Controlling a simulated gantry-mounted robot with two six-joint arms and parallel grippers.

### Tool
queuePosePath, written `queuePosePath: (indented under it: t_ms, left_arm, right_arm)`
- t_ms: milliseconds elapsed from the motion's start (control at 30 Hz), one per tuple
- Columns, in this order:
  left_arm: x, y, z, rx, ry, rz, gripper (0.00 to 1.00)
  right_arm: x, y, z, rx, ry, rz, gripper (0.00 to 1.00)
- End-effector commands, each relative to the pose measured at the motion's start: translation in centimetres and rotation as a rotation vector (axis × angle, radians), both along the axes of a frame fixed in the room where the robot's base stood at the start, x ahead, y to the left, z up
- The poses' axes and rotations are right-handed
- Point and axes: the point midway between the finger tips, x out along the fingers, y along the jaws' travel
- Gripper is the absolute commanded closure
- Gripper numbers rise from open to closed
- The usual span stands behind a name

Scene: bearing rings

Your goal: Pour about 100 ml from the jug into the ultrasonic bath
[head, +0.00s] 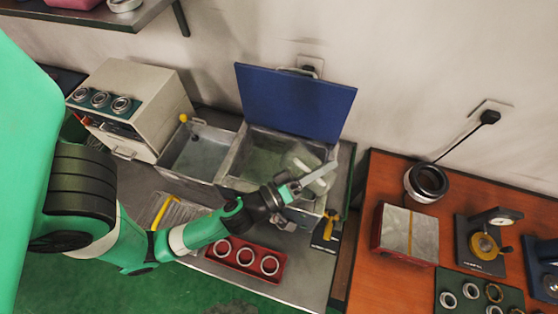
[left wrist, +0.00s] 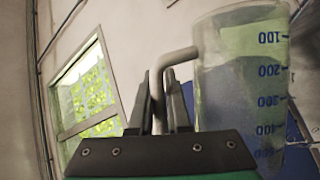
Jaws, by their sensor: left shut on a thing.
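The translucent jug (head: 300,157) is over the right part of the open metal bath (head: 237,152), which I take to be the ultrasonic bath. Its blue lid (head: 295,103) stands raised behind it. My left gripper (head: 303,182) is at the jug's front side. In the left wrist view, the fingers (left wrist: 166,100) are shut on the handle (left wrist: 180,56) of the jug (left wrist: 238,95). Blue graduation marks show on the jug's wall. The jug's exact tilt and liquid level are hard to tell, and no stream is visible. My right gripper is not in view.
A second open metal basin (head: 197,152) adjoins the bath on the left, beside a beige cabinet (head: 138,98). A red tray (head: 225,261) with rings lies in front. An orange-brown bench (head: 362,215) with gauges and rings stands to the right, beyond a gap.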

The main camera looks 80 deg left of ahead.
Motion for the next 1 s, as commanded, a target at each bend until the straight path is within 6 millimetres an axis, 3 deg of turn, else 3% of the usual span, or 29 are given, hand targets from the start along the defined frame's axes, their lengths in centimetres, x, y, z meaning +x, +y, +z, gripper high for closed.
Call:
queuePosePath:
  t_ms: [733,767,900,1000]
  left_arm:
    - [-0.5,0.2,0.2,-0.028,-0.036,-0.003,1.0]
    - [-0.4,0.1,0.4,-0.023,-0.032,-0.003,1.0]
    - [0.8,-0.9,2.0,0.199,0.149,0.027,1.0]
    - [1.3,-0.9,0.1,0.329,0.252,0.059,1.0]
  right_arm:
    - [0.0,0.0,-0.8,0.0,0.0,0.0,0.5]
    - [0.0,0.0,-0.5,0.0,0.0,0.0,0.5]
    - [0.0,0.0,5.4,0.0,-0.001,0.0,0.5]
    - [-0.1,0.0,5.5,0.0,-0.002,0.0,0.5]
